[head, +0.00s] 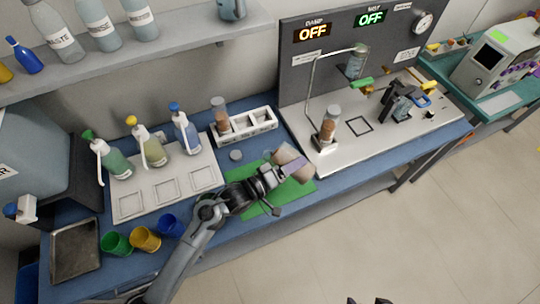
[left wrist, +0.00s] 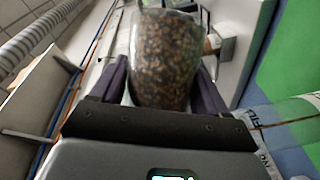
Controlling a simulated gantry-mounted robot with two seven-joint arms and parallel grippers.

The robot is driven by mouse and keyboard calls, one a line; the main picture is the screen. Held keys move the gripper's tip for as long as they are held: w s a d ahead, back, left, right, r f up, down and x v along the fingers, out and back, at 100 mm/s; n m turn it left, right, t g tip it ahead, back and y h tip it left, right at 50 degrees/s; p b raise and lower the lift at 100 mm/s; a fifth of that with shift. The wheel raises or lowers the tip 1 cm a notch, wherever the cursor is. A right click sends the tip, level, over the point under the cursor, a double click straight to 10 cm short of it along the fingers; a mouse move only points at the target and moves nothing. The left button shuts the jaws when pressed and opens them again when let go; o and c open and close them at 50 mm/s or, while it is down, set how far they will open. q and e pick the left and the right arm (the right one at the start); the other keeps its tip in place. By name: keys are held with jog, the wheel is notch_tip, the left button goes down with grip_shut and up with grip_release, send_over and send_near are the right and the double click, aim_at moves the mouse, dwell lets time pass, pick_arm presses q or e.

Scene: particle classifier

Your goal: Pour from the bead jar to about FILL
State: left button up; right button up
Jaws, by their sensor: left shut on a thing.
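My left gripper (head: 290,168) is shut on the bead jar (head: 292,156), above the green mat (head: 240,172). The jar looks tilted in the head view. In the left wrist view the bead jar (left wrist: 165,60) is clear and full of brown and dark beads, between the purple fingers. A clear vessel marked FILL (left wrist: 285,122) shows at the right of that view, apart from the jar. I cannot make out this vessel in the head view. Dark tips at the bottom edge of the head view look like my right gripper (head: 368,301); its jaws are unclear.
A white rack (head: 258,130) holds a bead-filled tube (head: 219,114). Another bead tube (head: 328,125) stands on the metal base at right. Squeeze bottles (head: 152,148) and coloured cups (head: 146,239) stand at left.

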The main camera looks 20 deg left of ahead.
aim_at(284, 154)
pick_arm(q)
jog(key=shift+r+n+t+b, duration=0.3)
jog(key=shift+r+n+b, duration=0.1)
jog(key=shift+n+b, duration=0.1)
dwell(0.8)
jog(key=shift+a+r+p, duration=0.15)
jog(key=shift+a+p, duration=0.05)
jog(key=shift+p, duration=0.15)
dwell(0.4)
jog(key=shift+n, duration=0.3)
jog(key=shift+a+r, duration=0.1)
jog(key=shift+p, duration=0.3)
jog(key=shift+w+a+r+n, duration=0.1)
jog(key=shift+r+n, duration=0.1)
jog(key=shift+n, duration=0.1)
jog(key=shift+r+h+p, duration=0.1)
jog(key=shift+h+p, duration=0.2)
jog(key=shift+p, duration=0.2)
dwell(0.4)
jog(key=shift+a+r+n+t, duration=0.1)
jog(key=shift+a+n+t, duration=0.05)
jog(key=shift+n+t, duration=0.2)
dwell(0.4)
